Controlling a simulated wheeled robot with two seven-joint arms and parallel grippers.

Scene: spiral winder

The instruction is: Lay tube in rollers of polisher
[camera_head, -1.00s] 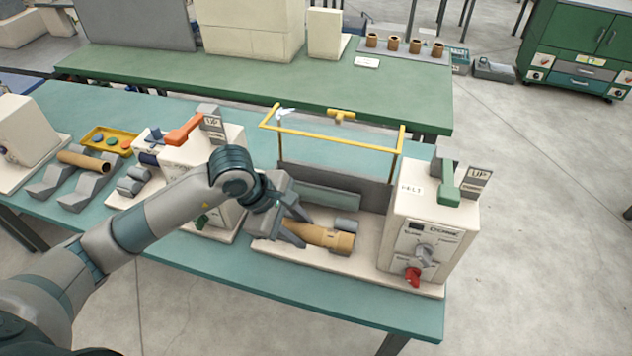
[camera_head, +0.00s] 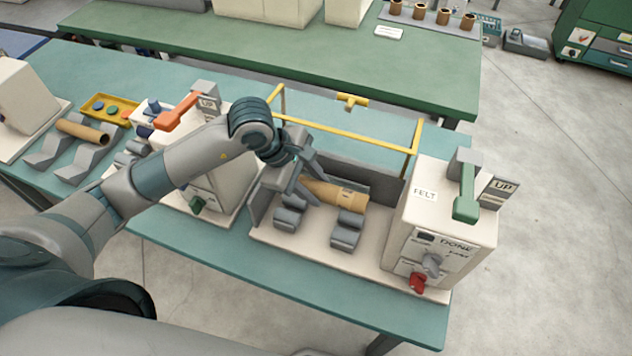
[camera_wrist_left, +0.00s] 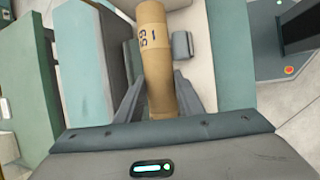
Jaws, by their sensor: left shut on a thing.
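A tan cardboard tube (camera_head: 338,194) is held in my left gripper (camera_head: 312,188), whose fingers are shut on it. The left wrist view shows the tube (camera_wrist_left: 156,65) between the two fingers, with dark markings on its side. The tube is over the polisher (camera_head: 440,225), a cream machine labelled FELT with a green lever and a red knob. Grey rollers (camera_head: 346,228) sit on its cream base in front of the tube. Whether the tube touches any roller behind it, I cannot tell. My right gripper is not in view.
A yellow bar frame (camera_head: 345,137) stands above the back of the polisher. To the left are a second cream machine with an orange lever (camera_head: 178,112), another tube (camera_head: 82,131) on grey supports and a yellow tray (camera_head: 107,106). A green bench (camera_head: 250,55) stands behind.

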